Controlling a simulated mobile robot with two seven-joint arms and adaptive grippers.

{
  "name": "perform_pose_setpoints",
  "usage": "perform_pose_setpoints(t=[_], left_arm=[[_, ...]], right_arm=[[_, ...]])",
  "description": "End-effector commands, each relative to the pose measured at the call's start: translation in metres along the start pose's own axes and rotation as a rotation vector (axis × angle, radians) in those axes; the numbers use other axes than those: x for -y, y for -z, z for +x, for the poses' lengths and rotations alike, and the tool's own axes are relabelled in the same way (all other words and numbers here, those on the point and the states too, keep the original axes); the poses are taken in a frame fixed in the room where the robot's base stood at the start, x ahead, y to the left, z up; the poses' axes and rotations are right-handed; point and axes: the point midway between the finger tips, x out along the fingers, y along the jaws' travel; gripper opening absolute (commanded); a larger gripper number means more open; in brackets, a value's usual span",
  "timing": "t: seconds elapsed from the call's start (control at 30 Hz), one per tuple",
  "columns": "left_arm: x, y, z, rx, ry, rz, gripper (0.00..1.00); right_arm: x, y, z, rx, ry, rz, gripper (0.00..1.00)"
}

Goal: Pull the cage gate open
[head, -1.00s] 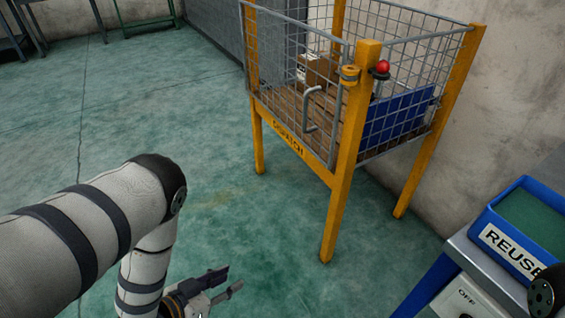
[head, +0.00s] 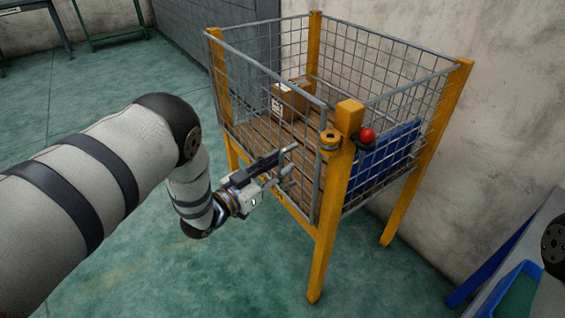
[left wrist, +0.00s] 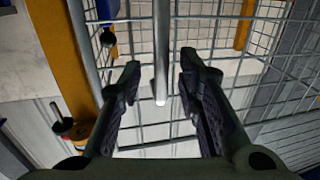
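The cage gate (head: 265,68) is the grey wire-mesh front of a yellow-posted cage, and its right edge stands close beside the near yellow post (head: 335,190), so it looks closed. My left gripper (head: 288,168) is in front of the gate near its right edge, fingers pointing at it. In the left wrist view, the grey gate handle (left wrist: 162,45) runs as an upright bar between the two fingers of the open gripper (left wrist: 160,65). A gap shows on each side of the bar. In the head view the gripper mostly hides the handle. My right gripper is out of view.
A red ball knob (head: 367,135) and a yellow ring fitting (head: 330,140) sit at the near post. A cardboard box (head: 290,102) lies on the cage's wooden floor. A blue bin (head: 520,292) stands at lower right. The floor left of the cage is clear.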

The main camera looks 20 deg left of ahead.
Motion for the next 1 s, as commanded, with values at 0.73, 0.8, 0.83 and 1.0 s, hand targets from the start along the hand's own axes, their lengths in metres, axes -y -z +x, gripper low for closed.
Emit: perform_pose_setpoints(t=[0.73,0.8,0.83,1.0], left_arm=[[0.0,0.0,0.017,0.0,0.001,0.0,0.0],[0.0,0.0,0.017,0.0,0.001,0.0,0.0],[0.0,0.0,0.017,0.0,0.0,0.0,0.0],[-0.001,-0.001,0.016,0.002,-0.017,0.0,0.0]], right_arm=[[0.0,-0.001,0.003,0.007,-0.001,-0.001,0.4],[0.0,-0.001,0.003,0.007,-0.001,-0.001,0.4],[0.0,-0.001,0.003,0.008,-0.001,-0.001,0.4],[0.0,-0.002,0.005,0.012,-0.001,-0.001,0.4]])
